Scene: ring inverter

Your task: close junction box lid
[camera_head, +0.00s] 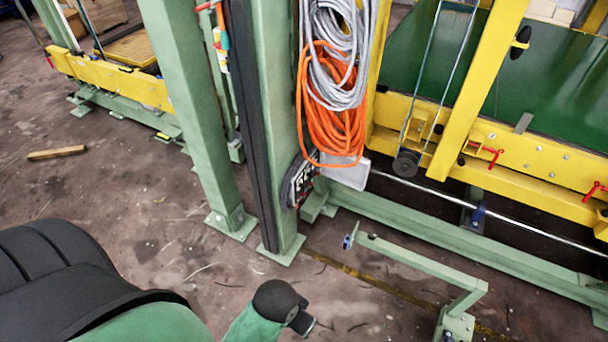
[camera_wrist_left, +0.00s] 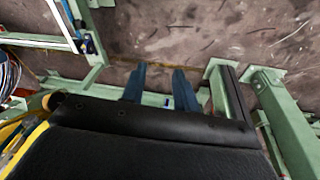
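The junction box (camera_head: 298,180) is a dark box with wiring showing, low on the green column in the head view. Its light grey lid (camera_head: 345,173) stands open, sticking out to the right below the hanging cables. My left arm comes in from the lower left, with a black rounded part (camera_head: 275,300) below the box and apart from it. The left wrist view shows the two dark fingers of my left gripper (camera_wrist_left: 158,68) spread apart, with nothing between them. I cannot make out the box in that view. My right gripper is not in view.
Orange cable (camera_head: 330,120) and grey cable (camera_head: 340,50) coils hang just above the lid. A green bracket arm (camera_head: 420,262) with a blue-tipped end juts out at the lower right. Green posts (camera_head: 190,100) stand left of the box. The floor in front is mostly clear.

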